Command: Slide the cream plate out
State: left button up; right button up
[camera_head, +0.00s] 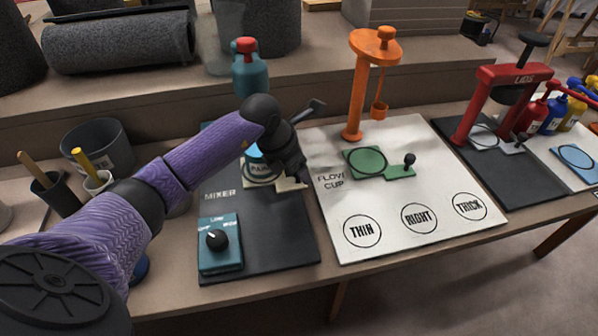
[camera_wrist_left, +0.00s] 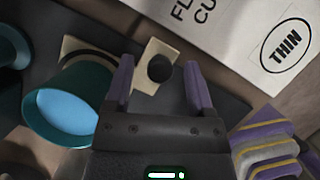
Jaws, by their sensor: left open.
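The cream plate (camera_wrist_left: 145,84) shows in the left wrist view, with a dark round knob (camera_wrist_left: 160,68) on its end. Another cream part of it (camera_wrist_left: 74,46) shows beside a teal cup of blue paint (camera_wrist_left: 68,105). In the head view, part of the cream plate (camera_head: 290,184) shows on the dark mixer mat (camera_head: 285,245), mostly hidden by my left gripper (camera_head: 303,181). My left gripper is open, and in the left wrist view its two fingers (camera_wrist_left: 160,64) lie either side of the knob. I cannot tell whether they touch it. My right gripper is not in view.
A teal dial box (camera_head: 220,258) sits at the mat's front. To the right is a white board (camera_head: 400,235) with a green plate (camera_head: 367,161) and an orange stand (camera_head: 357,95). A teal bottle (camera_head: 250,78) stands behind. Cups with tools (camera_head: 50,194) are at left.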

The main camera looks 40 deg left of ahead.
pick_arm(q)
grip_shut()
dwell(0.3)
dwell(1.1)
